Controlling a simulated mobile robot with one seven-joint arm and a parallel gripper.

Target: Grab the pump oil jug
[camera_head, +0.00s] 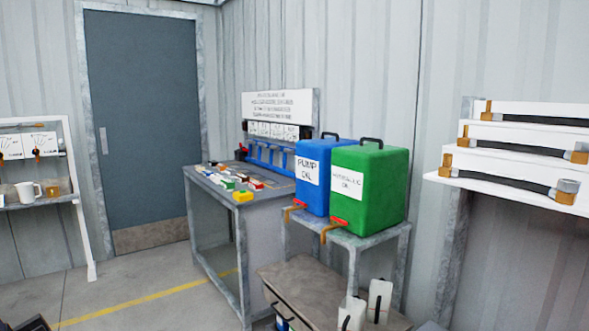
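A blue container labelled "PUMP OIL" (313,177) stands upright on a grey metal stand, with a black handle on top and an orange-red tap low at its front. A green container labelled "HYDRAULIC OIL" (379,183) stands close beside it on the right and hides part of its side. Two small white jugs, a left one (352,312) and a right one (379,300), stand low under the stand; any labels on them are unreadable. A small blue and white item (283,322) is cut off at the bottom edge. My gripper cannot be made out.
The metal stand (345,237) rises above a low brown bench (303,278). A workbench (215,190) with small coloured parts is left of it. Shelves with hoses (520,140) are at right. Floor before the door (145,120) is clear.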

